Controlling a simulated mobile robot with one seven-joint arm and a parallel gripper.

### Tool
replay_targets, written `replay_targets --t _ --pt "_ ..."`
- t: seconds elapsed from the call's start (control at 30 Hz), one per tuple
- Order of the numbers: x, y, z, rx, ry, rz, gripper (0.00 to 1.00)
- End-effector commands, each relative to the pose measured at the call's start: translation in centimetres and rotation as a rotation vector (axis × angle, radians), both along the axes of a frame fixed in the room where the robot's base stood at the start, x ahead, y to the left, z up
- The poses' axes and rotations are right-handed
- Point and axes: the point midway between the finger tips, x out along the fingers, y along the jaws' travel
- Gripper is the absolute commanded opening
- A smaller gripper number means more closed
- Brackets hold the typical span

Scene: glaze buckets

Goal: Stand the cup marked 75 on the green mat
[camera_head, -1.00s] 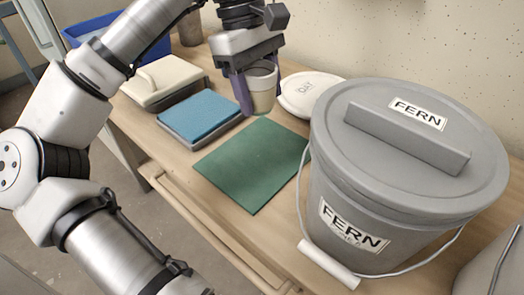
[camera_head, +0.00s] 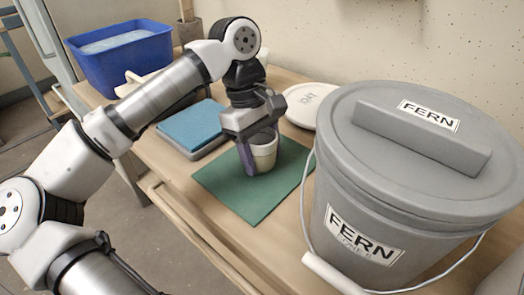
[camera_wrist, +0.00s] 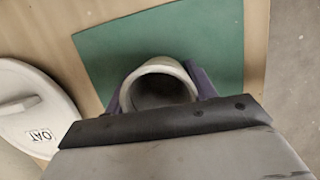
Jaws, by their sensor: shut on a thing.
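A pale grey cup (camera_head: 265,152) is between the purple fingers of my gripper (camera_head: 254,160), which is shut on it. The cup is upright over the green mat (camera_head: 250,200); whether its base touches the mat I cannot tell. No number on the cup is legible. In the wrist view the cup (camera_wrist: 158,82) shows its open rim and dark inside, with a finger of my gripper (camera_wrist: 160,92) on each side. The green mat (camera_wrist: 205,40) lies beneath and around it.
A large grey lidded bucket marked FERN (camera_head: 400,190) stands right of the mat, its wire handle near the mat's edge. A round pale lid (camera_head: 308,104) lies behind. A blue sponge on a tray (camera_head: 193,124) is at the left. A blue bin (camera_head: 122,62) stands farther back.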

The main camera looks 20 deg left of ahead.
Motion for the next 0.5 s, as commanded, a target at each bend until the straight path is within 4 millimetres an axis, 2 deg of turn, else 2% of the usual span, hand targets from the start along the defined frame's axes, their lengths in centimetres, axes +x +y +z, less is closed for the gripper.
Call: replay_targets --t 0.17,0.2,0.33,0.5 --pt "0.02 -0.02 -0.43 0.0 0.0 -0.001 0.28" --pt "0.02 -0.02 -0.3 0.0 0.0 -0.001 0.59" --pt "0.01 -0.02 -0.27 0.0 0.0 -0.001 0.76" --pt "0.01 -0.02 -0.27 0.0 0.0 -0.001 0.77"
